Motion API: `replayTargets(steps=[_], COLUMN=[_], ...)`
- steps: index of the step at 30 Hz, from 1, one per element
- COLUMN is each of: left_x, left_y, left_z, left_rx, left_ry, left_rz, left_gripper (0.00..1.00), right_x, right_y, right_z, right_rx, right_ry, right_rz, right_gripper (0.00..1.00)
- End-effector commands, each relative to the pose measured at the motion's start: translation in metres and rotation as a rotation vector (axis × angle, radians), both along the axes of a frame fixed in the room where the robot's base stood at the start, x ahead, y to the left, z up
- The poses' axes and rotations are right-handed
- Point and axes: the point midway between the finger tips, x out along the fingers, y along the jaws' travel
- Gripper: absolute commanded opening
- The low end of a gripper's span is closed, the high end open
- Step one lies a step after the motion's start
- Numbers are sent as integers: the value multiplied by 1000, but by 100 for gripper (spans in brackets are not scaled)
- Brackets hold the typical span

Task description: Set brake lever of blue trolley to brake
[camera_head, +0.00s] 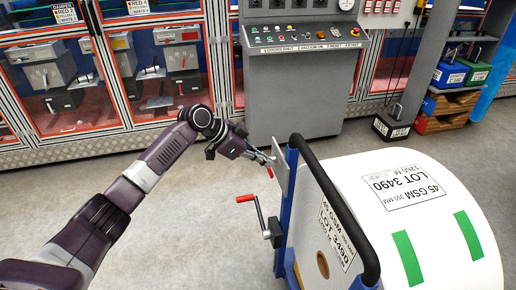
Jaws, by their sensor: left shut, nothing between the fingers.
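The blue trolley (286,215) stands at the lower right. It has a blue upright frame, a curved black handle (335,200) and a large white roll (425,190) with green strips. A red-handled crank or lever (258,212) sticks out from a dark block on its left side. A small red tip (270,172) shows higher up, below a grey plate (280,166). I cannot tell for sure which is the brake lever. My left gripper (266,158) is shut and empty, close beside the grey plate; I cannot tell whether it touches. My right gripper is out of view.
A grey control console (295,95) with coloured buttons stands behind the trolley. Framed clear-panelled cabinets (100,75) line the back left. Blue and green boxes (465,72) sit on a rack at the back right. The floor (190,225) left of the trolley is clear.

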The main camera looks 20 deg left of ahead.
Motion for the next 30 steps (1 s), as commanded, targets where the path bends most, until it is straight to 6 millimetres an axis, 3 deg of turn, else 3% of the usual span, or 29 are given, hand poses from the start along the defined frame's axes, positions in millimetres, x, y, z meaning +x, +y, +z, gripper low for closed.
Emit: replayTargets(steps=[7,30], left_x=[1,0], left_y=[0,0], left_z=[-17,-22], left_rx=[-1,37], left_ry=[-1,-57], left_rz=[0,-2], left_gripper=[0,0], right_x=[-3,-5], right_y=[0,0], right_z=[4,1], right_rx=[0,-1], right_ry=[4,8], right_rz=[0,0], right_gripper=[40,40])
